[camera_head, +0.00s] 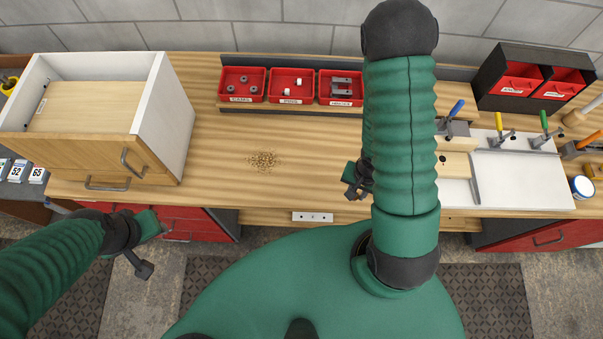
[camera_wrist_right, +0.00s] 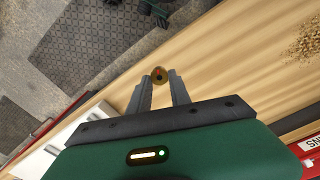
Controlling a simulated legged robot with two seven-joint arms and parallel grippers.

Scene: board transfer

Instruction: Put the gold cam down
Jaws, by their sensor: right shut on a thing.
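The gold cam (camera_wrist_right: 159,75) is a small, round, gold-coloured piece with a dark hole and a red mark, seen in the right wrist view. My right gripper (camera_wrist_right: 160,86) is shut on it, holding it between the fingertips, with the wooden bench behind. In the head view my right gripper (camera_head: 352,190) is over the front part of the bench, mostly hidden by its own arm, and the cam cannot be made out there. My left gripper (camera_head: 157,250) is low at the left, in front of the bench, away from the cam; its jaws are not clear.
A pile of small tan bits (camera_head: 264,161) lies on the bench (camera_head: 225,185). Red bins (camera_head: 291,86) stand at the back. An open wooden drawer unit (camera_head: 178,115) is at the left. A white board (camera_head: 520,178) with clamps lies right of my right arm.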

